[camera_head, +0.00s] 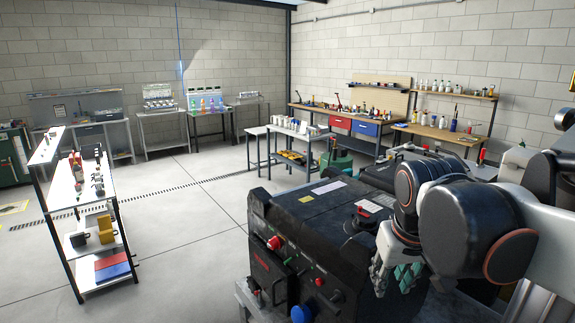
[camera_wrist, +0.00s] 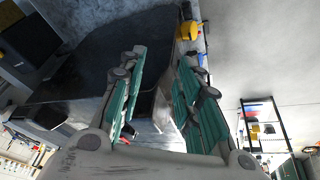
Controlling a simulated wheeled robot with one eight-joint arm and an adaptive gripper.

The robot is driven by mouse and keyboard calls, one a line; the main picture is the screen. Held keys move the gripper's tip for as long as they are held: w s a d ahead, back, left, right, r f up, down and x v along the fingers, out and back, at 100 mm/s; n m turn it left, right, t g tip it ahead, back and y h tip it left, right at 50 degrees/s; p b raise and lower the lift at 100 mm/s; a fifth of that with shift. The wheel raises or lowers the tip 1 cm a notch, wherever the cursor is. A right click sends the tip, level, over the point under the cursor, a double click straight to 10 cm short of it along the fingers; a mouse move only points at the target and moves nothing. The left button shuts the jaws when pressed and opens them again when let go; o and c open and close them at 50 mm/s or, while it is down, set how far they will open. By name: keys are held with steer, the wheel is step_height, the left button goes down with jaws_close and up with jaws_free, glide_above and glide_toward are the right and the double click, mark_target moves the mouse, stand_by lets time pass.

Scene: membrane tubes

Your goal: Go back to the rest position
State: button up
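My gripper (camera_head: 396,275) hangs at the end of my folded arm at the right of the head view, fingers down, in front of the side of a dark boxy machine (camera_head: 275,195). In the wrist view my gripper (camera_wrist: 162,65) shows two green-padded fingers with a clear gap between them. It is open, and I see nothing held in it. The lower tips are partly hard to make out in the head view.
The dark machine, with a red button and a blue knob, is close beside my gripper. A shelf rack (camera_head: 88,225) stands at left, also seen in the wrist view (camera_wrist: 262,130). Workbenches (camera_head: 350,128) line the back walls. The floor (camera_head: 185,245) between is clear.

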steer(key=s+f+t+b, duration=0.1)
steer(key=s+f+b, duration=0.4)
steer(key=f, duration=0.4)
steer(key=s+f+t+b, duration=0.2)
steer(key=s+f+b, duration=0.3)
steer(key=f, duration=0.4)
steer(key=shift+m+y+b, duration=0.3)
steer(key=shift+m, duration=0.1)
steer(key=shift+d, duration=0.1)
